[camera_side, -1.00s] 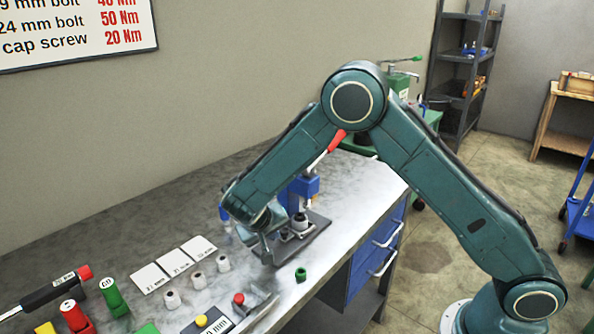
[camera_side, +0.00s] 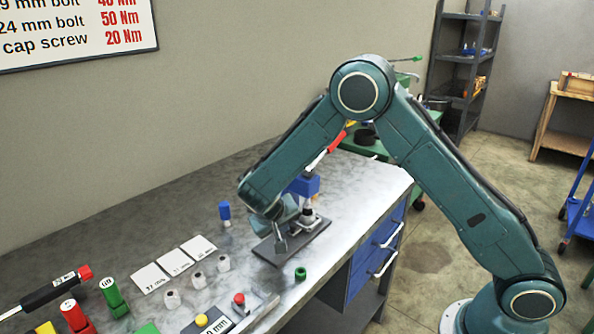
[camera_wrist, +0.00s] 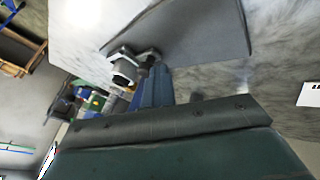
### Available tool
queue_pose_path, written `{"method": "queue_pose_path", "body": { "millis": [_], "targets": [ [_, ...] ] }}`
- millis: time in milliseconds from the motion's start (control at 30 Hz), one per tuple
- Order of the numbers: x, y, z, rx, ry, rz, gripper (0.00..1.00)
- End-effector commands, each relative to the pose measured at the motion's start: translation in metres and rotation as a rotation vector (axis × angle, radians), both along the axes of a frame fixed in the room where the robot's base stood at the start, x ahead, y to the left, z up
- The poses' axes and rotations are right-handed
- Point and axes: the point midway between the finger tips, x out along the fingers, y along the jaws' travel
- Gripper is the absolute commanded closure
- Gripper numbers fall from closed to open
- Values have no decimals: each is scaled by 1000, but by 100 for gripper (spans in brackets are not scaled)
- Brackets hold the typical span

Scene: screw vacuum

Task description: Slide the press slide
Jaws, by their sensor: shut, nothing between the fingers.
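The press stands on a dark base plate (camera_side: 268,252) near the right end of the bench, with a blue head (camera_side: 305,185) and a red-handled lever. The pale press slide, with a dark-topped cylindrical part on it, sits on the plate (camera_side: 311,222) just under the head. My gripper (camera_side: 281,247) is shut and empty, low over the plate on the front-left side of the slide; contact cannot be told.
A green ring-shaped part (camera_side: 300,273) lies in front of the plate. A small blue part (camera_side: 225,213) stands to the left. White cards (camera_side: 175,261), several pale cylinders and colored tools fill the left bench. The bench edge is close at the front right.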

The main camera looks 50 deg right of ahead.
Motion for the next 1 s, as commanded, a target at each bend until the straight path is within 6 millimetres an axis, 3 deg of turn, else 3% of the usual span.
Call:
{"method": "queue_pose_path", "body": {
  "millis": [100,333,667,1000],
  "targets": [
    [-1,-7,0,-11,-1,-14,100],
    [1,-2,0,-11,0,-13,100],
    [12,37,0,-2,-2,-1,100],
    [1,72,47,0,-4,2,100]
  ]
}}
